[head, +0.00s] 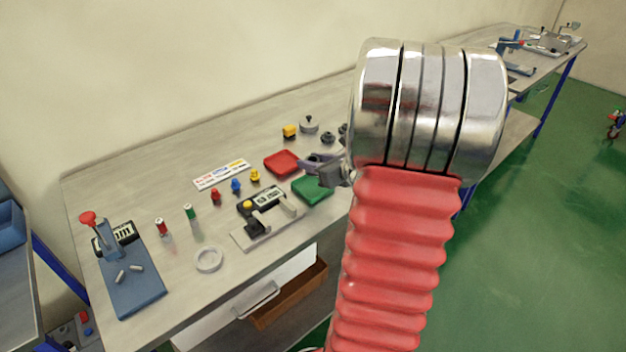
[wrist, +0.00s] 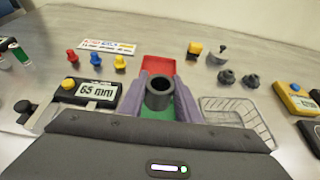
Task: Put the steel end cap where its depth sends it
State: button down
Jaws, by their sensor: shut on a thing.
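My gripper (head: 325,172) is above the bench beside the green tray. In the wrist view, my gripper (wrist: 159,100) is shut on a dark grey, hollow, round part, the steel end cap (wrist: 158,94), with its open mouth up. The green tray (head: 313,190) shows under it, and partly below the cap in the wrist view (wrist: 150,113). The red tray (head: 282,162) lies just beyond, also ahead in the wrist view (wrist: 158,65). A depth gauge (head: 267,198) stands left of the green tray; its display reads 65 mm in the wrist view (wrist: 95,91).
A printed label strip (head: 221,175) lies behind red, blue and yellow pieces (head: 236,186). A wire basket (wrist: 228,111) is right of my gripper, with dark round parts (wrist: 237,78) behind it. A blue press stand (head: 132,285) and white ring (head: 208,259) are at left.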

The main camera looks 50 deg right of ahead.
aim_at(313, 188)
jog(key=shift+f, duration=1.05)
jog(key=shift+f, duration=1.85)
jog(key=shift+f, duration=0.1)
jog(key=c, duration=1.3)
grip_release()
jog(key=shift+s+r, duration=0.3)
jog(key=shift+s, duration=0.25)
jog(key=v, duration=1.1)
